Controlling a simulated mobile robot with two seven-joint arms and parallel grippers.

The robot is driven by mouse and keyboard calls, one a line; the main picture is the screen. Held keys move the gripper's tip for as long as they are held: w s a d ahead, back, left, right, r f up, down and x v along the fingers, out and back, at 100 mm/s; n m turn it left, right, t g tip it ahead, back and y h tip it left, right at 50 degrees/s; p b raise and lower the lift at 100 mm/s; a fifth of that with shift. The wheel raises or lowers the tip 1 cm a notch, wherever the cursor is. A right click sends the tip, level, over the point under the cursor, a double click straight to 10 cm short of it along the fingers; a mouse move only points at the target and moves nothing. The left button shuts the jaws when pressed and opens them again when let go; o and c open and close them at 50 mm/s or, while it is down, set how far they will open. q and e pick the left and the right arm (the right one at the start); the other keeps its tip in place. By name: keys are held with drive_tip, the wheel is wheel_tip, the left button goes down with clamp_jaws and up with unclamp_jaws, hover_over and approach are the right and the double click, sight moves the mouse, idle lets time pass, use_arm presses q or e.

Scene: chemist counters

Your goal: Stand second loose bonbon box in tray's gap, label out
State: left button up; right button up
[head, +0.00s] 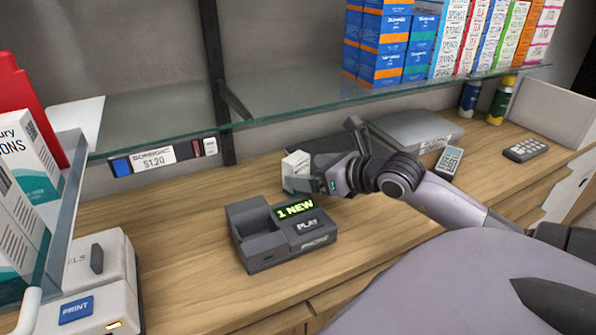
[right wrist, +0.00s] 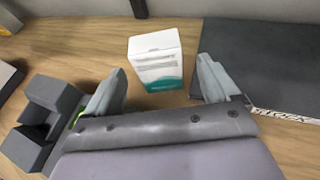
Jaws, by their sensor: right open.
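A small white box with a teal lower band, a loose bonbon box (head: 296,172), stands upright on the wooden counter. In the right wrist view the box (right wrist: 156,60) stands just beyond and between my open fingers, apart from both; its near face has small grey print. My right gripper (head: 326,168) is open and empty; it also shows in the right wrist view (right wrist: 162,84). Bonbon boxes (head: 25,150) with teal bands stand at the left behind a glassy front edge (head: 62,215), apparently the tray. Its gap cannot be made out. My left gripper is not in view.
A grey answering machine (head: 285,235) sits close to the box. A dark flat slab and a grey case (head: 418,132) lie behind my right gripper. A glass shelf (head: 300,105) with a price strip hangs above. A white printer (head: 95,285) stands front left.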

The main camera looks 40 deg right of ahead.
sight(302, 169)
drive_tip(key=shift+r+p+x, duration=0.2)
drive_tip(key=shift+p+x, duration=0.25)
drive_tip(key=shift+x, duration=2.05)
drive_tip(key=shift+w+a+f, duration=0.1)
drive_tip(key=shift+w+f, duration=0.2)
drive_tip(key=shift+w, duration=0.3)
drive_tip(key=c, duration=1.1)
drive_tip(key=shift+c, duration=0.2)
drive_tip(key=shift+r, duration=0.1)
